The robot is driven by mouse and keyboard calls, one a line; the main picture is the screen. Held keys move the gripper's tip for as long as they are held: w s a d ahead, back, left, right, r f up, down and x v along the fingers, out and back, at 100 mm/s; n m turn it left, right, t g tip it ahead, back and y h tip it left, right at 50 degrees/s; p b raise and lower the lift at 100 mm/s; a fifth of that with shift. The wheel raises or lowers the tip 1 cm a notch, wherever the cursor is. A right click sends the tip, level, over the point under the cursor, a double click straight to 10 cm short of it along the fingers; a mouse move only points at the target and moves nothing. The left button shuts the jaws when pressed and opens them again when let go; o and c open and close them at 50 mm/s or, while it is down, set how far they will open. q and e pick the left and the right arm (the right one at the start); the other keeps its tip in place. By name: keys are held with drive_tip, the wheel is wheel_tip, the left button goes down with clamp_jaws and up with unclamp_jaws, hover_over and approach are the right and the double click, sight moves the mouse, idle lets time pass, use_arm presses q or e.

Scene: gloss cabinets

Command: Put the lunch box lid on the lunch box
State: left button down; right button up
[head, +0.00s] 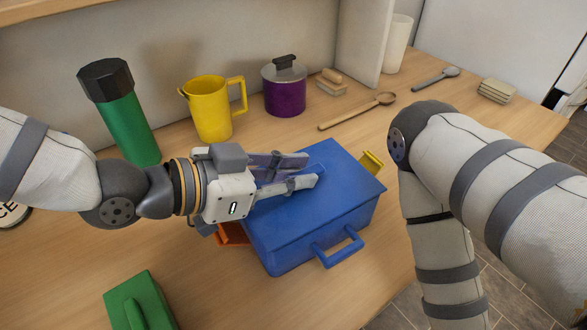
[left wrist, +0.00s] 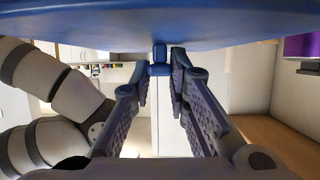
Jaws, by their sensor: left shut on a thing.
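The blue lunch box (head: 310,240) stands on the wooden counter, with a blue handle on its front side. The blue lid (head: 335,165) lies over the top of the box; I cannot tell whether it is fully seated or slightly above. My left gripper (head: 308,172) reaches in from the left just above the lid, with its fingers shut on the lid's raised grip. In the left wrist view the small blue grip sits between the fingertips (left wrist: 160,62), beside the broad blue lid surface (left wrist: 230,22). My right arm shows at the right; its gripper is out of view.
An orange tab (head: 232,234) and a yellow tab (head: 372,161) stick out at the box's sides. Behind stand a green bottle (head: 128,125), yellow pitcher (head: 210,110) and purple pot (head: 285,95). A wooden spoon (head: 355,112) lies behind; a green box (head: 140,303) is front left.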

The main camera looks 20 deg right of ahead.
use_arm(q)
drive_tip(key=shift+f, duration=0.35)
drive_tip(key=c, duration=1.5)
unclamp_jaws()
drive_tip(key=shift+o, duration=0.2)
drive_tip(key=v, duration=1.2)
drive_tip(key=shift+f, duration=0.1)
